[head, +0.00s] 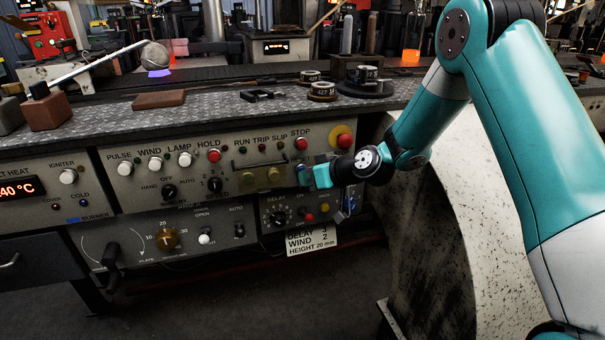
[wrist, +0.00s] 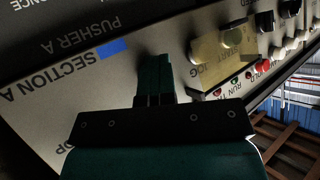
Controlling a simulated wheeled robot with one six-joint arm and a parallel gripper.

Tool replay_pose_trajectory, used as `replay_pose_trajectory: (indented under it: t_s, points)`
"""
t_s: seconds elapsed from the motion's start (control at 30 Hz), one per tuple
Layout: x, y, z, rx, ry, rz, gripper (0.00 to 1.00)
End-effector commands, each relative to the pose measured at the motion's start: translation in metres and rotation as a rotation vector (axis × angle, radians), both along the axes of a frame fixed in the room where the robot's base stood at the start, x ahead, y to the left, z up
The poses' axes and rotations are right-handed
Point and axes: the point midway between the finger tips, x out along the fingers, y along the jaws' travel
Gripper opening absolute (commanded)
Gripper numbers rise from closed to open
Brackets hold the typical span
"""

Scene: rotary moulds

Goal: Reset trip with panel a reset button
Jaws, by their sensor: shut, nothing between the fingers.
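The section A panel (head: 225,190) is a pale control face in the bench front. A yellowish, see-through cover (head: 261,175) lies over two round buttons below the run, trip and slip lamps. The cover (wrist: 222,52) also shows in the wrist view, where upside-down RESET and JOG lettering reads near it. The trip lamp (head: 262,148) looks reddish; I cannot tell if it is lit. My gripper (head: 305,178) is shut and empty, just right of the cover. In the wrist view its fingers (wrist: 155,65) point at the panel beside the cover; contact is unclear.
A red stop button (head: 301,143) and a larger red button on yellow (head: 344,140) sit above my gripper. A delay knob (head: 278,218) and a paper note (head: 312,240) are below. A speckled pale curved body (head: 440,230) stands at the right.

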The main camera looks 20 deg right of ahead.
Motion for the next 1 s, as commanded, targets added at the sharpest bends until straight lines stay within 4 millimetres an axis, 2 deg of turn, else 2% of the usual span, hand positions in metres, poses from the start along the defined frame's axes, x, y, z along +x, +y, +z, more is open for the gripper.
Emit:
replay_pose_trajectory:
  t_s: [0.17, 0.7, 1.0]
  points:
    - [-0.002, -0.002, 0.002, -0.001, -0.009, -0.004, 0.00]
    - [-0.057, -0.001, 0.000, -0.001, -0.001, -0.002, 0.00]
    - [-0.060, 0.000, 0.001, 0.000, 0.000, 0.000, 0.00]
